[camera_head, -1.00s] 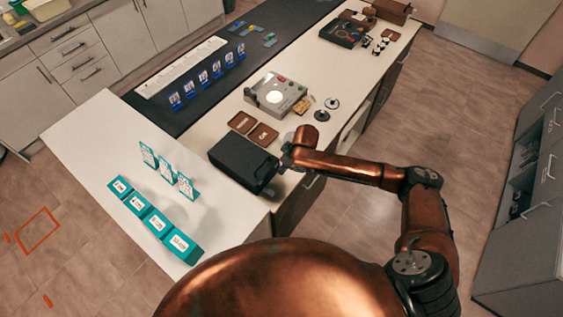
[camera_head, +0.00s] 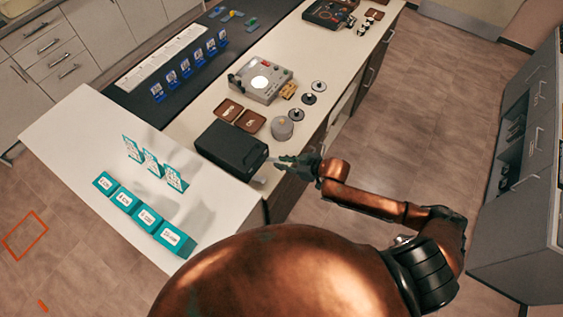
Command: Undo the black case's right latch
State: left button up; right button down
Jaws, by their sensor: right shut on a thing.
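The black case (camera_head: 226,146) lies closed on the white counter, near its front edge. My right gripper (camera_head: 279,161) is at the case's right side, close to its upper right corner, with its fingertips up against that side. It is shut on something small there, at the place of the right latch. The fingers hide the latch, so its position cannot be made out. My left gripper is not in view.
Brown trays (camera_head: 229,110), a grey round container (camera_head: 282,127) and a grey device (camera_head: 262,78) stand behind the case. Teal blocks (camera_head: 145,217) and teal cards (camera_head: 150,163) stand to the left. Floor is free right of the counter.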

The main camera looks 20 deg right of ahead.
dwell(0.4)
jog(key=c, duration=1.8)
grip_release()
jog(key=shift+a, duration=0.1)
jog(key=v, duration=1.2)
jog(key=shift+f, duration=0.15)
